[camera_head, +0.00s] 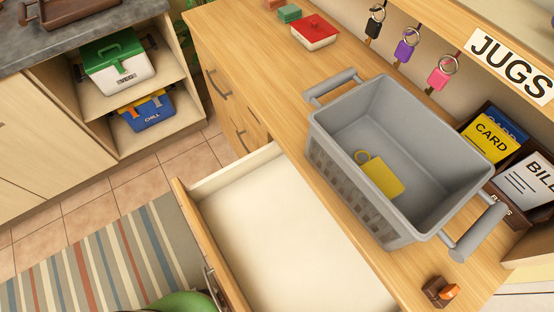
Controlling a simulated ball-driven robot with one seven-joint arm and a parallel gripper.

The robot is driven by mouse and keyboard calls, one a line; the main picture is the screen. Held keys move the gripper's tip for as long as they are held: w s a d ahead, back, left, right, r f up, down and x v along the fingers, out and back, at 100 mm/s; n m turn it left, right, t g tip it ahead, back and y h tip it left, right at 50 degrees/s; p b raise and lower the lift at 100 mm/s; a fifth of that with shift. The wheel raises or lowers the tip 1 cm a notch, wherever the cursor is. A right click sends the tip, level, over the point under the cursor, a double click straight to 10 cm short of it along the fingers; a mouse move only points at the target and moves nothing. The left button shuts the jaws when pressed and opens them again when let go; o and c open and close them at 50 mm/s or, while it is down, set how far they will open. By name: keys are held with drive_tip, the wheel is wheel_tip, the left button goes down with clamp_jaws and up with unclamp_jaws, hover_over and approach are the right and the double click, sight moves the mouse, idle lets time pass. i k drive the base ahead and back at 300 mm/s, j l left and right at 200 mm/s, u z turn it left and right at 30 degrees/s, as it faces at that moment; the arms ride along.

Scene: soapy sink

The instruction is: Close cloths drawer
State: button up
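An open drawer (272,232) fills the lower middle of the head view, pulled well out from the wooden counter unit. Its inside is pale cream, and the part in view is empty. Its wooden front (192,222) stands at the left, with a metal handle (212,286) near the bottom of the picture. No label shows on it, so I cannot tell by marking that it is the cloths drawer. The drawer's near end is cut off by the picture edge. My gripper is not in view.
A grey basket (335,172) holding a yellow tag stands on the counter (245,50) above the drawer. Closed drawers with handles (217,84) lie beyond. A striped rug (105,262) covers the floor at left. A shelf unit (82,98) holds two boxes.

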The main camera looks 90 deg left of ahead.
sight(271, 244)
drive_tip(key=k+j+z, duration=0.15)
drive_tip(key=z, duration=0.15)
drive_tip(key=k+j+z, duration=0.1)
drive_tip(key=k+z, duration=0.2)
drive_tip(key=k+j, duration=0.15)
drive_tip(key=k, duration=0.75)
drive_tip(key=k+u, duration=0.15)
drive_tip(key=u, duration=0.2)
drive_tip(key=k+j+u, duration=0.15)
drive_tip(key=u, duration=0.15)
drive_tip(key=k+j+z, duration=0.2)
drive_tip(key=j, duration=0.15)
drive_tip(key=i, duration=0.05)
